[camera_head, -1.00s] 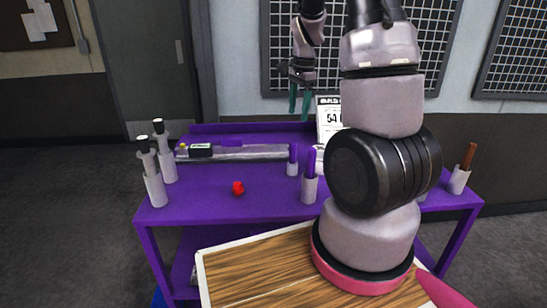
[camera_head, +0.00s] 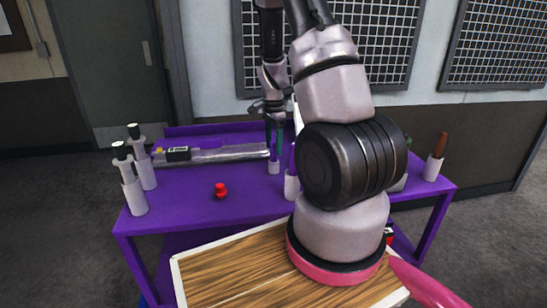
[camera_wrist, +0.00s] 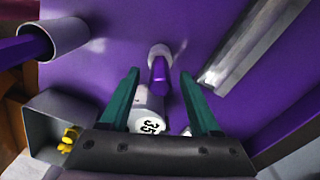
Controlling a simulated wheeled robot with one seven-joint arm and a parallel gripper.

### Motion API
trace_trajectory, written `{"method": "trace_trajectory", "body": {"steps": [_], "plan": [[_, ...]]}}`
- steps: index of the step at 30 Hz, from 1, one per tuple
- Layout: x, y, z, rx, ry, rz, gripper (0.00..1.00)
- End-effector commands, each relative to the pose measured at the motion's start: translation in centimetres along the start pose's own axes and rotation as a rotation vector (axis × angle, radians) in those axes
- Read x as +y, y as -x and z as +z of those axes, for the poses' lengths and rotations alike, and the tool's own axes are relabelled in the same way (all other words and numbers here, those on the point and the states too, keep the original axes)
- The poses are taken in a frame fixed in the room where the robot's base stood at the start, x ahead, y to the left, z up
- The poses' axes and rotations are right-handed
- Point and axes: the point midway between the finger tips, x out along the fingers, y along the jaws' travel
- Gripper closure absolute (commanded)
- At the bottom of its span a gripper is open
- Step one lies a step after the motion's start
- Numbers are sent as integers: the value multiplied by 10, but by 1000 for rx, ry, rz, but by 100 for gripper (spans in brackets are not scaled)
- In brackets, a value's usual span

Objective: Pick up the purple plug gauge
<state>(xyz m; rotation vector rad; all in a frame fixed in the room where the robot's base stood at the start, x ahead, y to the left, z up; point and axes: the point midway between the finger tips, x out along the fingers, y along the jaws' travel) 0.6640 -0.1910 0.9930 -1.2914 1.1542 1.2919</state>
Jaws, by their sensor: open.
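A purple plug gauge (camera_wrist: 159,76) stands in a small white holder (camera_wrist: 160,52) on the purple bench. In the wrist view it lies between my two teal fingers, with no visible contact. In the head view its white holder (camera_head: 274,167) shows just below my gripper (camera_head: 275,143), whose fingers overlap the gauge. My gripper (camera_wrist: 158,90) is open and points down at the bench. A second purple piece (camera_wrist: 20,48) stands in a larger white cup (camera_wrist: 66,37) at the wrist view's left; its cup (camera_head: 291,186) is partly beside my arm in the head view.
A white round piece marked 35 (camera_wrist: 148,112) and a grey box with a yellow item (camera_wrist: 70,138) are close to the fingers. A silver bar (camera_head: 225,154) lies along the back. A red knob (camera_head: 221,190) and white cylinders (camera_head: 133,196) stand left. The bench front-left is clear.

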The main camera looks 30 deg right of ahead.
Motion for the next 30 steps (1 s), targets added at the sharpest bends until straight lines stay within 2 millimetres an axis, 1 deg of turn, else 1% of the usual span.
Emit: {"method": "trace_trajectory", "body": {"steps": [1,4,11,12,14,15,16,26,29,30], "plan": [[0,-6,0,-1,-1,2,36],[0,-13,0,0,-1,1,36],[0,-14,0,0,0,-1,36],[0,-14,0,0,0,-1,52],[0,-13,0,0,0,-1,74],[0,-13,0,0,0,-1,90],[0,-13,0,0,0,-1,100],[-1,-11,0,1,0,-2,100],[-2,0,0,2,2,-5,100],[-2,6,0,1,2,-5,100]]}}
